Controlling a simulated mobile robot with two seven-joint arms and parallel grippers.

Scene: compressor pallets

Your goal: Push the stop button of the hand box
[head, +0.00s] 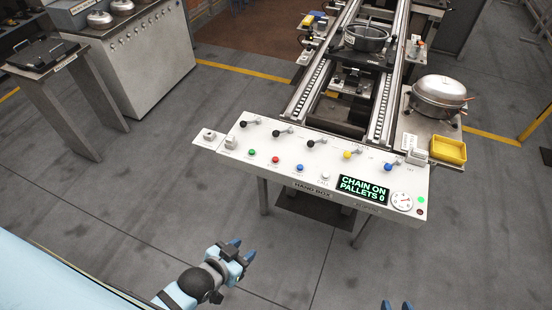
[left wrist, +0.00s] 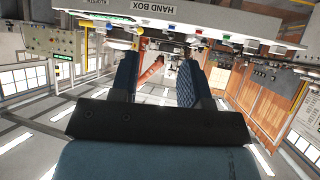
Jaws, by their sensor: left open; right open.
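The hand box (head: 312,185) is a white sloped panel at the near end of the conveyor. In its front row are a green button (head: 251,151), a red button (head: 275,160), a blue button (head: 300,167) and a white button (head: 325,177). The labels beside them are too small to read. My left gripper (head: 242,250) is open and empty, apart from the panel, below its front edge in the head view. In the left wrist view its fingers (left wrist: 158,78) are spread, with the hand box (left wrist: 215,22) across the top.
A display (head: 364,189) reads "CHAIN ON PALLETS 0", beside a dial (head: 401,201). A yellow bin (head: 448,150) and a metal compressor (head: 438,98) stand at right. Floor before the panel is clear.

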